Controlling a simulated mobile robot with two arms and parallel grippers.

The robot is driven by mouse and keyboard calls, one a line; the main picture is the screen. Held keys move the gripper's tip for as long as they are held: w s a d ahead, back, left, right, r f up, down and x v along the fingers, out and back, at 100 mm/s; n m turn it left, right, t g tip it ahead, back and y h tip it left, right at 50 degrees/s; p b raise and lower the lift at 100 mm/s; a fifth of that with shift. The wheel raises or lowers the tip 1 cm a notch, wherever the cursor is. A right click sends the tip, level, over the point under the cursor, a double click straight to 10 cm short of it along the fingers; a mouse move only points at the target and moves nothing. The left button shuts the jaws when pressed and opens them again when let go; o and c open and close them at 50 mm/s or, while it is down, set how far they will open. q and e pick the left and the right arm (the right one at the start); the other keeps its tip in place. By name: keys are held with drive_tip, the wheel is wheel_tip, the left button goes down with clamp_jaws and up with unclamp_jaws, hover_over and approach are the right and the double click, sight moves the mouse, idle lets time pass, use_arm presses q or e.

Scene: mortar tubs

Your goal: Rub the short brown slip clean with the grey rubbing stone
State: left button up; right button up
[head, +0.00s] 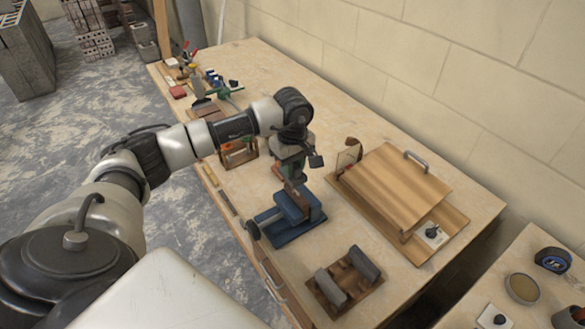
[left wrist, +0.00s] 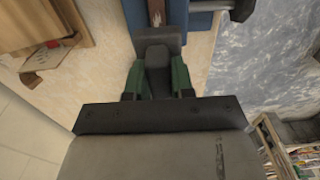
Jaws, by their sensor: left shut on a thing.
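My left gripper (head: 294,168) is over the blue vise (head: 275,228), near the middle of the bench. In the left wrist view, the green fingers of this gripper (left wrist: 157,78) are shut on a dark grey block, which looks like the rubbing stone (left wrist: 158,60). A short brown slip (left wrist: 157,12) with pale marks stands between the vise's blue jaws (left wrist: 200,20). The stone is close to the slip's near end; I cannot tell whether they touch. In the head view the gripper partly hides the slip. My right gripper is not in view.
A wooden rack (head: 325,296) with two grey blocks stands at the bench front. Small tools lie at the far end. The vise handle (head: 253,230) sticks out left.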

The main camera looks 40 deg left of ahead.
use_arm(q)
drive_tip(key=shift+w+a+r+p, duration=0.1)
drive_tip(key=shift+r+p, duration=0.3)
drive_tip(key=shift+r, duration=0.55)
drive_tip(key=shift+a+r+p, duration=0.1)
drive_tip(key=shift+r+p, duration=0.25)
drive_tip(key=shift+r, duration=0.6)
drive_tip(key=shift+f, duration=0.1)
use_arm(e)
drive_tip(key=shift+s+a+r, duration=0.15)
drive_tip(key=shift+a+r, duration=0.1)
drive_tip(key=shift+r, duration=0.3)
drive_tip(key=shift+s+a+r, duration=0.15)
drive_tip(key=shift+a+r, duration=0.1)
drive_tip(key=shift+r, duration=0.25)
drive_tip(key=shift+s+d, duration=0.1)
